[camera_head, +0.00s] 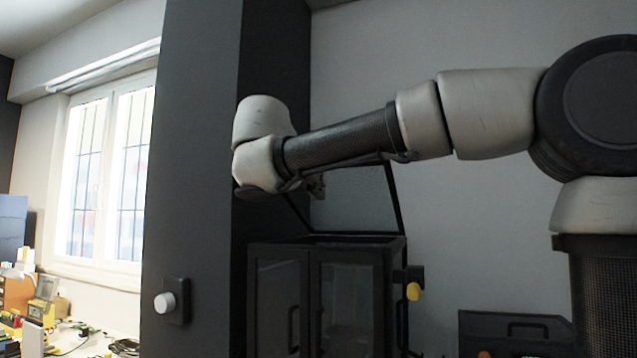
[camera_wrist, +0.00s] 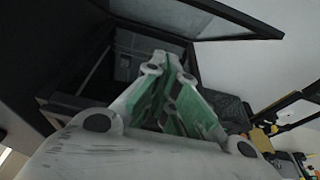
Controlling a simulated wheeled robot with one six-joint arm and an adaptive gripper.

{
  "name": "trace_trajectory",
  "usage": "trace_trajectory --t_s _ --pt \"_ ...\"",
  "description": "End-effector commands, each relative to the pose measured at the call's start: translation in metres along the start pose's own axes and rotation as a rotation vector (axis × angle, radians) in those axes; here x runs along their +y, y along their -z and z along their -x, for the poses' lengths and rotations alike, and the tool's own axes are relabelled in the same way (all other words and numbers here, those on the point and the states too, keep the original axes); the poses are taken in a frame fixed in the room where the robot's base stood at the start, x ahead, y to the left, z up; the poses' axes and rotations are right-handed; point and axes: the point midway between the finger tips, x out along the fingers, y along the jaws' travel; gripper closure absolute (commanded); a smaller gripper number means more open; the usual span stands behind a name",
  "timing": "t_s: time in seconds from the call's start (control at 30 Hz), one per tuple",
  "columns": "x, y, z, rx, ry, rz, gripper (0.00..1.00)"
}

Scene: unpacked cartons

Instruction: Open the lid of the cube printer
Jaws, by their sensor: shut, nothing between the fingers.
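The cube printer (camera_head: 322,299) is a black box with glass front doors, standing below my arm in the head view. Its lid (camera_head: 358,195), a dark-framed clear panel, stands raised and tilted above the open top. In the wrist view the lid (camera_wrist: 180,14) spans the top of the picture, and the dark printer inside (camera_wrist: 140,62) shows beyond my fingers. My gripper (camera_wrist: 170,65) is shut and empty, above the printer's opening and below the lid. In the head view my gripper (camera_head: 316,187) is mostly hidden by my arm; contact with the lid cannot be told.
A dark column (camera_head: 195,120) stands left of the printer, with a white knob (camera_head: 165,302) on it. A yellow knob (camera_head: 413,291) sits at the printer's right side. A dark case (camera_head: 515,325) is at lower right. A cluttered table (camera_head: 75,342) stands by the window.

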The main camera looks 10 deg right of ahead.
Motion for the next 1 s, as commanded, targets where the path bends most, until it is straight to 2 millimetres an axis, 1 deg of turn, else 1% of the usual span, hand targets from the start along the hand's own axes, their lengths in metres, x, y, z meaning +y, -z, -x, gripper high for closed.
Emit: trace_trajectory --t_s 0.03,0.2,0.3,0.33,0.4,0.6,0.73,1.0 --pt "-0.001 0.000 -0.012 0.000 0.006 0.000 1.00" --pt "-0.002 0.001 -0.049 0.002 0.007 0.001 1.00" --pt "-0.002 0.000 -0.070 0.001 0.006 0.001 1.00" --pt "-0.002 -0.002 -0.073 0.001 0.004 -0.001 1.00" --pt "-0.001 -0.016 -0.073 0.000 0.001 -0.004 1.00" --pt "0.000 -0.035 -0.078 0.001 0.001 -0.001 1.00" --pt "-0.001 -0.038 -0.079 0.001 0.001 0.001 1.00" --pt "0.000 -0.039 -0.079 0.001 0.001 0.001 1.00"
